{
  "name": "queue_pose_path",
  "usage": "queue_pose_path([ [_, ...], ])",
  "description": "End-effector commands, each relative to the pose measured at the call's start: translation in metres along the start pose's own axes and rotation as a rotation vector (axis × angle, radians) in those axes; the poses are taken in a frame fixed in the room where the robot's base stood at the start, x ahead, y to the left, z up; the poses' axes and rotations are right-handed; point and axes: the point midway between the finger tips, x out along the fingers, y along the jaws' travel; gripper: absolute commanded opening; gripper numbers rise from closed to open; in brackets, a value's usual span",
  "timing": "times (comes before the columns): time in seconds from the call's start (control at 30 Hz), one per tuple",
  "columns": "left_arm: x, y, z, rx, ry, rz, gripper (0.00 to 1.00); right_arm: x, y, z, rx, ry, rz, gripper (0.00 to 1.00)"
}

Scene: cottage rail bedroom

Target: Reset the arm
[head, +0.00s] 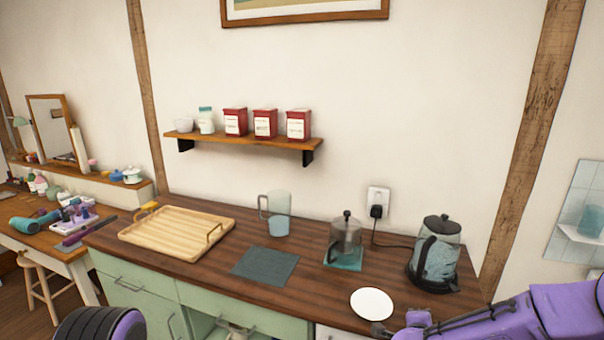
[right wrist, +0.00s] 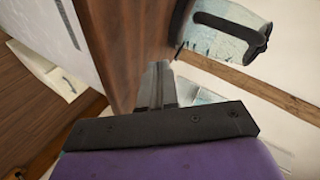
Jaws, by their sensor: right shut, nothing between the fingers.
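My right arm (head: 540,310) is purple and comes in at the lower right of the head view, in front of the counter's right end. My right gripper (right wrist: 157,88) shows in the right wrist view with its two grey fingers together and nothing between them. It is near the counter edge, apart from the kettle. A rounded purple and black part of my left arm (head: 100,325) shows at the bottom left of the head view. My left gripper is out of frame.
The dark wooden counter (head: 200,277) holds a wooden tray (head: 160,240), a pitcher (head: 278,212), a French press (head: 345,238), a white plate (head: 371,304) and a kettle (head: 436,255). The kettle also shows in the right wrist view (right wrist: 225,35). A shelf (head: 240,140) hangs above.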

Motion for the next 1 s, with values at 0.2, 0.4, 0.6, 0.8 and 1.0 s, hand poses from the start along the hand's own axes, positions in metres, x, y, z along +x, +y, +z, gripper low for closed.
queue_pose_path([
  [0.2,0.013,0.001,0.005,0.000,0.000,0.000,0.44,-0.047,0.198,0.033,-0.578,-0.302,0.145,0.00],
  [0.4,0.024,0.002,0.010,0.000,0.000,0.000,0.44,-0.116,0.346,-0.009,-0.971,-0.521,0.343,0.00],
  [0.6,0.032,0.003,0.013,0.000,0.000,0.000,0.44,-0.149,0.413,-0.048,-1.160,-0.575,0.467,0.00],
  [0.8,0.032,0.003,0.013,0.000,0.000,0.000,0.44,-0.153,0.418,-0.048,-1.164,-0.585,0.478,0.00],
  [1.0,0.032,0.003,0.013,0.000,0.000,0.000,0.44,-0.153,0.418,-0.048,-1.164,-0.585,0.478,0.00],
])
